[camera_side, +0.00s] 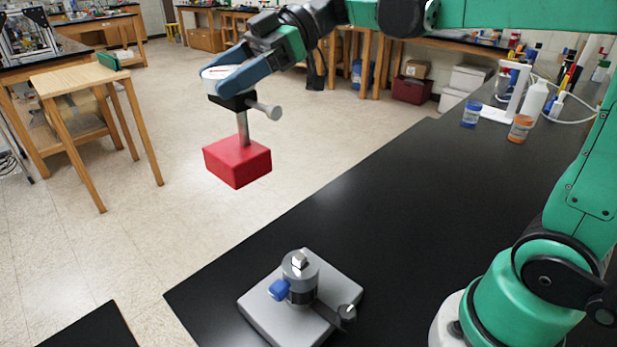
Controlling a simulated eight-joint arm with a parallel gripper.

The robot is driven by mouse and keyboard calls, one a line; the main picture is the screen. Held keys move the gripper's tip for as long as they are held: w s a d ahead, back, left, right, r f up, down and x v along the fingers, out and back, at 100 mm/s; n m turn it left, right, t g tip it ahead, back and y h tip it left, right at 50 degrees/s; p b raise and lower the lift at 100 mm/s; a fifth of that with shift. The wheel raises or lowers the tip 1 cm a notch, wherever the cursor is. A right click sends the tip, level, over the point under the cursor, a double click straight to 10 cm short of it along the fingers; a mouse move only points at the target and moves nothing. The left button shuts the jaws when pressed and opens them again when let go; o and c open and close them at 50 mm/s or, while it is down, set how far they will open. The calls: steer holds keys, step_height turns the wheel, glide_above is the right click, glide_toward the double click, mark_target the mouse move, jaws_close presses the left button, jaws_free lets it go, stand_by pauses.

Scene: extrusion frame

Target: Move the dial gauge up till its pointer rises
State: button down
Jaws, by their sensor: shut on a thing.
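My gripper (222,80), with blue fingers, is at the upper left, shut on the dial gauge (214,72). The gauge's white face with a thin red line shows between the fingers, partly hidden by them; the pointer's reading is too small to tell. Below the face are a black part and a grey knob (268,110) to the right. A grey rod runs down from there to a red block (238,162), which appears to hang in the air, slightly tilted. A grey fixture (258,299) with a square base, a cylinder and a blue knob (279,290) stands on the bench, well below and apart.
The black bench (400,215) is clear between the fixture and the far right. Orange-lidded and blue-lidded jars (520,129) (471,112), a white bottle (533,102) and a white stand stand there. A wooden stool (80,78) is on the floor at left.

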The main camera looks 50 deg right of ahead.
mark_target(233, 142)
steer(key=shift+r, duration=0.4)
steer(key=f, duration=0.2)
steer(key=w+f, duration=0.1)
steer(key=f, duration=0.5)
steer(key=shift+w+d, duration=0.15)
steer(key=shift+w, duration=0.15)
step_height(233, 142, down, 8)
steer(key=s, duration=0.2)
steer(key=shift+f, duration=0.25)
steer(key=shift+s+f, duration=0.2)
steer(key=shift+f, duration=1.1)
